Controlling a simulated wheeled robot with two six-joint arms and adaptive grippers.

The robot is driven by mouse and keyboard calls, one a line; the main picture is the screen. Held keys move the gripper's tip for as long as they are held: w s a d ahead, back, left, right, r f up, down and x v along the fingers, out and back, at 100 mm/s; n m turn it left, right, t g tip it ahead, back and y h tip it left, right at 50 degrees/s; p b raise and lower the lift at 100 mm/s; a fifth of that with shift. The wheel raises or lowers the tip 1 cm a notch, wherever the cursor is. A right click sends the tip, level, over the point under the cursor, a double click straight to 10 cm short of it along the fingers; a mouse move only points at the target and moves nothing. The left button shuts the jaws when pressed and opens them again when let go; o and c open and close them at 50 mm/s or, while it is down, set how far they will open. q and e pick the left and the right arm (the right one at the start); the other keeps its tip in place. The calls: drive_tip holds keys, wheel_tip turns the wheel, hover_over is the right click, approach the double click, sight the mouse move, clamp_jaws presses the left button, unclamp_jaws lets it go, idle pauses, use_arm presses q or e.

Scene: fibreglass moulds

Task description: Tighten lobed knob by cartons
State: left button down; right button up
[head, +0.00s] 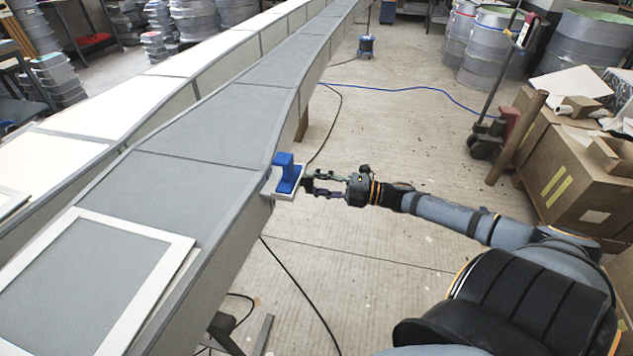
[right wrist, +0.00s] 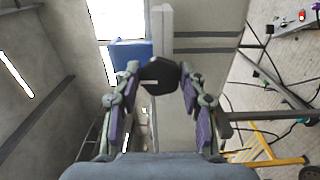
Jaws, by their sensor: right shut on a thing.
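The black lobed knob (right wrist: 163,77) sits between the fingers of my right gripper (right wrist: 160,82) in the right wrist view. In the head view that gripper (head: 311,184) reaches in from the right to the near mould's side edge and is shut on the knob, whose outline is mostly hidden there by the fingers. The knob belongs to a blue clamp (head: 287,172) on a pale plate at the edge of the long grey mould (head: 200,185). The blue part also shows in the right wrist view (right wrist: 130,52). My left gripper is not in view.
Cardboard cartons (head: 580,185) stand at the right, behind my right arm. A pallet jack (head: 490,135) and metal drums (head: 490,50) are farther back. Dark cables lie on the floor beside the mould. The concrete floor (head: 380,150) between mould and cartons is mostly open.

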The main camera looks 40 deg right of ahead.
drive_tip(key=m, duration=1.3)
drive_tip(key=shift+s+a+f+m+b, duration=0.1)
drive_tip(key=shift+f+m+b, duration=0.2)
drive_tip(key=shift+m+b, duration=0.1)
drive_tip(key=m, duration=0.4)
drive_tip(key=shift+a, duration=0.1)
drive_tip(key=m+b, duration=0.1)
drive_tip(key=m, duration=0.3)
drive_tip(key=shift+s, duration=0.1)
drive_tip(key=m, duration=0.4)
drive_tip(key=shift+a+m+b, duration=0.1)
drive_tip(key=shift+m+b, duration=0.2)
drive_tip(key=m, duration=0.3)
drive_tip(key=shift+s+m, duration=0.1)
drive_tip(key=shift+m, duration=0.2)
drive_tip(key=shift+r+m+b, duration=0.15)
drive_tip(key=shift+m+b, duration=0.2)
drive_tip(key=shift+m, duration=1.45)
drive_tip(key=shift+a, duration=0.1)
